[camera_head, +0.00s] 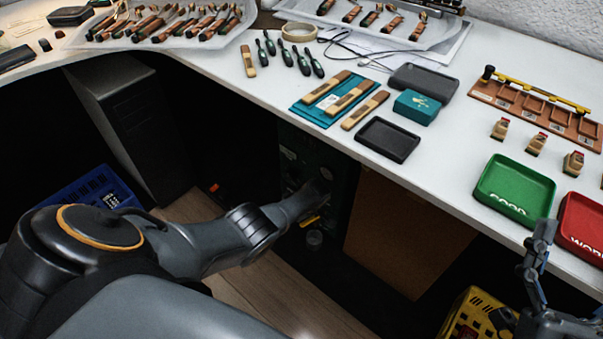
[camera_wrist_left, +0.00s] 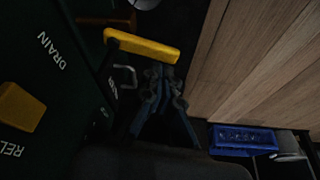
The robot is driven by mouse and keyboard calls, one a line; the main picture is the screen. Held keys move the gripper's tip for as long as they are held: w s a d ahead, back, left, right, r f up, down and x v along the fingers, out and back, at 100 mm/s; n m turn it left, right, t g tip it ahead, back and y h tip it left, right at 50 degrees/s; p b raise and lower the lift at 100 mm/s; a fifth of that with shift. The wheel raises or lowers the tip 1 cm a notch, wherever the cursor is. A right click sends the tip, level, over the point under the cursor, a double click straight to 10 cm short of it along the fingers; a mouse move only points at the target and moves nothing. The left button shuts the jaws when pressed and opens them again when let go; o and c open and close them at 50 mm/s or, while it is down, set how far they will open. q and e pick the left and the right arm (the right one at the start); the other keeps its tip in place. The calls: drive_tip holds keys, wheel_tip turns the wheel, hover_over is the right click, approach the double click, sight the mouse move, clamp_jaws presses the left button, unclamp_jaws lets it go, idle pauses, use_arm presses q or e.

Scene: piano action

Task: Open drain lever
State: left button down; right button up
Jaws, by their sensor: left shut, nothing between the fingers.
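The yellow drain lever (camera_wrist_left: 142,46) sticks out from a dark panel marked DRAIN in the left wrist view. It also shows as a small yellow bar (camera_head: 309,220) under the desk in the head view. My left gripper (camera_wrist_left: 164,78) is shut and empty, just below the lever's free end in the wrist picture. I cannot tell if it touches the lever. In the head view my left arm reaches under the desk and the fingers are hard to make out in the dark. My right gripper (camera_head: 538,246) is at the lower right; its finger gap is unclear.
A yellow knob (camera_wrist_left: 20,107) sits on the same panel beside letters starting REL. A metal handle (camera_wrist_left: 124,76) is close to the lever. A blue crate (camera_head: 85,190) stands on the floor at left. The white desk (camera_head: 300,90) edge overhangs my left arm's reach.

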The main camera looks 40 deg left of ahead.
drive_tip(key=shift+w+f+g, duration=0.45)
drive_tip(key=shift+f+g, duration=0.05)
drive_tip(key=shift+f, duration=0.3)
use_arm(q)
drive_tip(key=shift+s+a, duration=0.1)
drive_tip(key=shift+s, duration=0.05)
use_arm(e)
drive_tip(key=shift+r, duration=0.25)
use_arm(q)
drive_tip(key=v, duration=1.2)
